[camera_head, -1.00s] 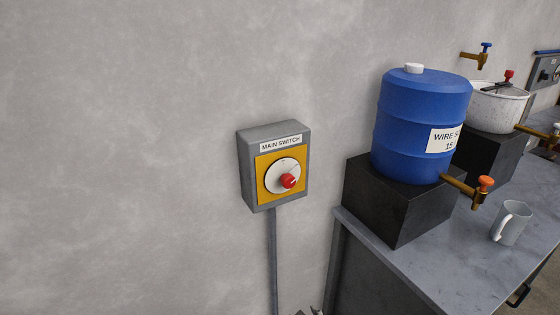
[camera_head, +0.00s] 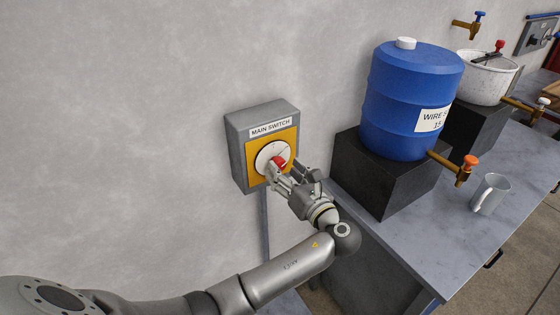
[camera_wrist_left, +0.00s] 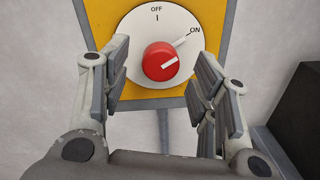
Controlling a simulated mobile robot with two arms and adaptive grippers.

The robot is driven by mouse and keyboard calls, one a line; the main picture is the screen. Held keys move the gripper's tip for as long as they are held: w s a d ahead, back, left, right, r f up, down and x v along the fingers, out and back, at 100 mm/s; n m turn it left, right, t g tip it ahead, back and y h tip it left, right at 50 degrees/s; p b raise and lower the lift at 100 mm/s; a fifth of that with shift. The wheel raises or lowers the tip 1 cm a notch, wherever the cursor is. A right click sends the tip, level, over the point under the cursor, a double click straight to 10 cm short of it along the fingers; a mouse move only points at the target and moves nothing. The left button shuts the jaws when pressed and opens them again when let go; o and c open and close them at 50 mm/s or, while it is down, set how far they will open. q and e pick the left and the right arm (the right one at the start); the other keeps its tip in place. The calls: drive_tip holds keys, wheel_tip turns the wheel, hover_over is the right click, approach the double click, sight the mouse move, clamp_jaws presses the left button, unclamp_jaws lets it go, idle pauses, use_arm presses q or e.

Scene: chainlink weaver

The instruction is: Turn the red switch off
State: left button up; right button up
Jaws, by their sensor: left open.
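The red switch (camera_head: 278,162) is a round knob on a white dial (camera_head: 265,153), on the yellow face of a grey wall box labelled MAIN SWITCH (camera_head: 237,150). In the left wrist view the red knob (camera_wrist_left: 160,62) has a white line aimed to the upper right, towards ON; OFF is at the top of the dial (camera_wrist_left: 150,22). My left gripper (camera_head: 290,175) is at the knob in the head view. In the left wrist view its open fingers (camera_wrist_left: 160,85) stand on either side of the knob, with gaps showing. My right gripper is not seen.
A grey counter (camera_head: 405,240) stands to the right, with a blue barrel (camera_head: 405,110) on a black block (camera_head: 375,175). The wall left of the box is bare.

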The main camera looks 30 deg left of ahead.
sight(281, 166)
use_arm(q)
drive_tip(key=shift+x, duration=1.15)
drive_tip(key=shift+w+a, duration=0.15)
drive_tip(key=shift+a, duration=0.2)
drive_tip(key=c, duration=1.1)
drive_tip(key=shift+o, duration=0.2)
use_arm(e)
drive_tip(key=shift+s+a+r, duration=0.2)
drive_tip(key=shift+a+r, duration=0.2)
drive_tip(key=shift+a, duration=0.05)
